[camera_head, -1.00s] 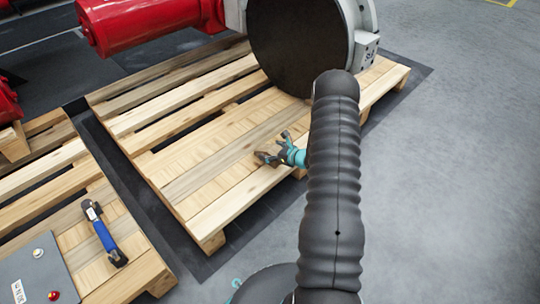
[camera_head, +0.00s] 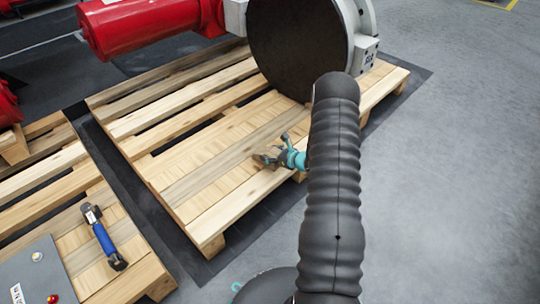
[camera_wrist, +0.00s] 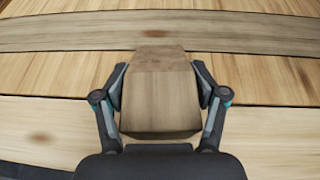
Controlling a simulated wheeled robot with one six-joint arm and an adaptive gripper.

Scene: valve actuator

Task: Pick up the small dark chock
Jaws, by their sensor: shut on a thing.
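The small dark chock (camera_wrist: 160,98) is a brown wooden block, darker than the pallet boards, and fills the middle of the wrist view. My gripper (camera_wrist: 161,80) has one finger against each of its sides and is shut on it. In the head view my gripper (camera_head: 274,152) is low over the near part of the middle pallet (camera_head: 205,192), with the chock (camera_head: 261,159) showing only as a small brown patch. I cannot tell whether the chock touches the boards.
A large dark disc (camera_head: 298,45) and a red cylinder (camera_head: 150,25) stand over the pallet's far side. A blue-handled tool (camera_head: 104,238) and a grey box (camera_head: 38,275) lie on the left pallet. Grey floor (camera_head: 450,180) is clear at right.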

